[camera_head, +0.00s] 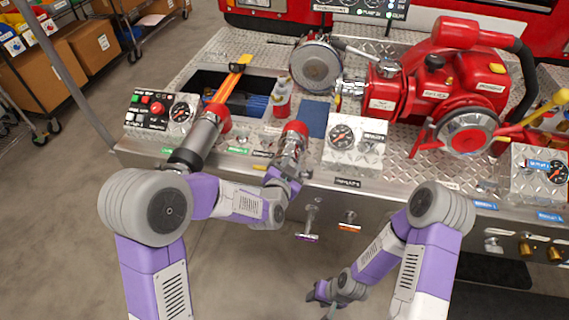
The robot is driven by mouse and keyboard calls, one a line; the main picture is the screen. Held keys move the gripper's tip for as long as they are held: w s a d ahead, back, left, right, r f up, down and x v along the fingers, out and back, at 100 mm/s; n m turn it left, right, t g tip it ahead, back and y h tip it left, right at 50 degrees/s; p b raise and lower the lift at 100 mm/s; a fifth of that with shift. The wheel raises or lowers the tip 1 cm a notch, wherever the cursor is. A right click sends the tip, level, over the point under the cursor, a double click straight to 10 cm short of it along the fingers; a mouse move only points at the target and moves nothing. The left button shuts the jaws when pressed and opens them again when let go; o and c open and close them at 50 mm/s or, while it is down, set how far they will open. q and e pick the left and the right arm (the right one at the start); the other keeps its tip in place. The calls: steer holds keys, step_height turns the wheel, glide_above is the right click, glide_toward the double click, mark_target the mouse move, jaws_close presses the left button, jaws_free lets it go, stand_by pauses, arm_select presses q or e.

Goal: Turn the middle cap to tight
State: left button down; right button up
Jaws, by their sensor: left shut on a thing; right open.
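At the lower right of the bumper front, a row of small fittings shows one silver cap (493,244) and brass ones. The middle cap appears to be the brass one (526,248), though its tightness cannot be read. My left gripper (288,176) is shut at the lower end of a silver, red-ended nozzle-like piece (291,147), which it seems to hold over the deck edge. My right gripper (324,296) is open and empty, low in front of the bumper, well left of the caps. Its fingers are small and dark here.
A larger red-and-silver nozzle (205,132) lies left of my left gripper. A red pump (455,85) fills the right deck. Two pull handles, one purple-tagged (308,226) and one orange-tagged (348,222), project from the bumper front. Floor space in front is clear.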

arm_select(q)
steer(key=shift+s+d+f+m+y+p, duration=0.15)
steer(key=shift+d+f+m+y+p, duration=0.25)
steer(key=shift+d+m, duration=0.35)
steer(key=shift+s+d+f+m+y+p, duration=0.15)
steer(key=shift+d+f+m+y+p, duration=0.25)
steer(key=shift+m, duration=0.55)
steer(key=shift+f, duration=0.1)
steer(key=c, duration=1)
jaws_free()
steer(key=shift+w+a, duration=0.1)
